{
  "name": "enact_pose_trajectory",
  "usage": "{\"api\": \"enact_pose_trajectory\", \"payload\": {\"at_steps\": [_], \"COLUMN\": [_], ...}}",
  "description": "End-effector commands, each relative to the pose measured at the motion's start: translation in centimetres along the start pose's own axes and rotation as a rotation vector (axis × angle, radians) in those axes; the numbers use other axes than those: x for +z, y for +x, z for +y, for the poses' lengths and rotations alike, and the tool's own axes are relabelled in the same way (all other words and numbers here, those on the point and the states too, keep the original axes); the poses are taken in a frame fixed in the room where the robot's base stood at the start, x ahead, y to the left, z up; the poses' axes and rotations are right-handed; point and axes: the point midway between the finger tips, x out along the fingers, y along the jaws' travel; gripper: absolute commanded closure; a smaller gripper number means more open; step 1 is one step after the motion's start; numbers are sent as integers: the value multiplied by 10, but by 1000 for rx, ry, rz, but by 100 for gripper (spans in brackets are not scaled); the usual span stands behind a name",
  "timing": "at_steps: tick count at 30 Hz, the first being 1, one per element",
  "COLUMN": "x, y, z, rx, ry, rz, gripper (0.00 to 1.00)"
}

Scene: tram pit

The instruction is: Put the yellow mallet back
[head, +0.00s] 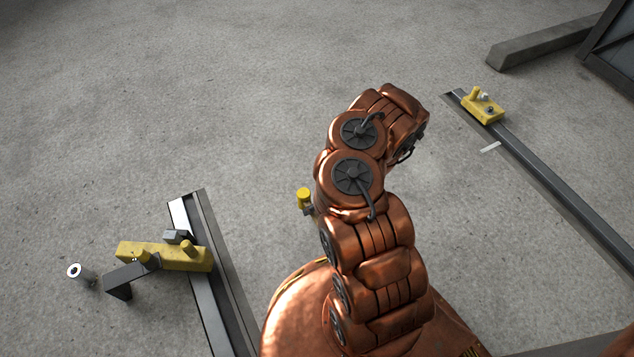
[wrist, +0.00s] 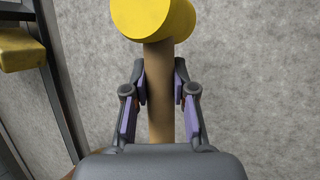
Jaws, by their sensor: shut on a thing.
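The yellow mallet shows large in the wrist view, its round yellow head (wrist: 153,18) at the top and its brown handle (wrist: 160,95) running down between the fingers. My gripper (wrist: 160,85) is shut on the handle, below the head. In the head view a small yellow cylinder (head: 304,194), which looks like the mallet head, shows just left of my arm. The handle and most of my gripper are hidden behind the arm there. The mallet appears to be held clear of the floor, but its height is hard to tell.
A right rail (head: 560,190) carries another yellow block (head: 484,108). A grey beam (head: 540,45) lies at upper right. Floor between the rails is mostly clear.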

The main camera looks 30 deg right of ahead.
Motion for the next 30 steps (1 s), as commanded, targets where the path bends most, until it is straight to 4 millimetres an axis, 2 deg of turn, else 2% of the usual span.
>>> {"api": "enact_pose_trajectory", "payload": {"at_steps": [7,18,30], "x": [-13,-14,3], "y": [5,4,10], "z": [-6,-6,-22], "rx": [-16,-18,-19], "ry": [37,41,37], "rz": [-16,-17,-19], "gripper": [100,100,100]}}
